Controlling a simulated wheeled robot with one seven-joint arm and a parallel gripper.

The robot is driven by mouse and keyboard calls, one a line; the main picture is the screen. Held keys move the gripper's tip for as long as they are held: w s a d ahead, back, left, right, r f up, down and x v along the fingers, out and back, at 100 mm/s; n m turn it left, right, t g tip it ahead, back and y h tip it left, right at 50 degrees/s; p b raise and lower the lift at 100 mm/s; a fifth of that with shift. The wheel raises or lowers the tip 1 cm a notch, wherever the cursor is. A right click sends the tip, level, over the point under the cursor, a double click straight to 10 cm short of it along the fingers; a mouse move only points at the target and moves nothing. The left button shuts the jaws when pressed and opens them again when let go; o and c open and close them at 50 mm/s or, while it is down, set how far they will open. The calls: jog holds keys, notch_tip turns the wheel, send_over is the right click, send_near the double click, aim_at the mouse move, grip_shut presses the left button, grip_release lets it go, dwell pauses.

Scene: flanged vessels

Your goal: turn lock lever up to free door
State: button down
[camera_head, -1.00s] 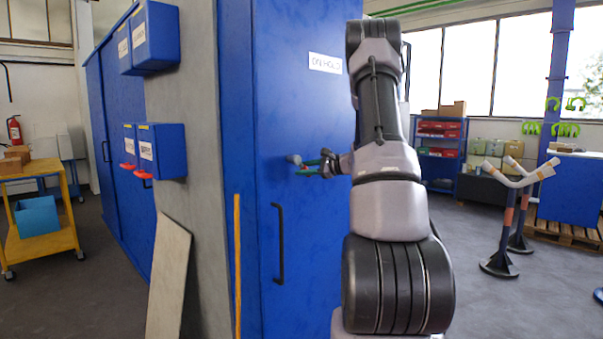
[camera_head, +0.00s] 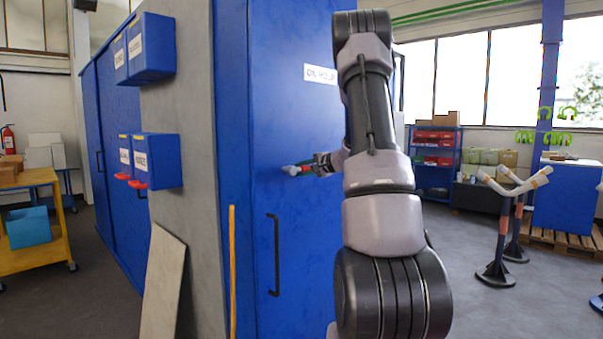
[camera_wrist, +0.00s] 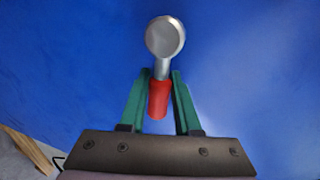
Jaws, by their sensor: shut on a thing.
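The lock lever (camera_wrist: 164,38) has a round grey metal hub and a short arm ending in a red grip (camera_wrist: 158,98). In the wrist view the hub is at the top and the red grip points down toward me. My gripper (camera_wrist: 160,88) has green fingers on both sides of the red grip and is shut on it. In the head view the lever's grey hub (camera_head: 290,170) shows against the blue door (camera_head: 290,120), left of my gripper (camera_head: 318,166). The door looks shut, with a black vertical handle (camera_head: 275,255) below the lever.
A grey wall (camera_head: 185,130) with blue boxes (camera_head: 158,160) stands left of the door. A pale board (camera_head: 162,285) leans against it. A yellow cart (camera_head: 45,235) is at the far left. Posts with white arms (camera_head: 500,240) stand at right on open floor.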

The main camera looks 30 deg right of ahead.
jog(key=shift+r, duration=0.1)
dwell(0.4)
jog(key=c, duration=0.6)
grip_release()
jog(key=shift+s, duration=0.1)
jog(key=v, duration=1)
jog(key=shift+s+r, duration=0.1)
jog(key=shift+s, duration=0.25)
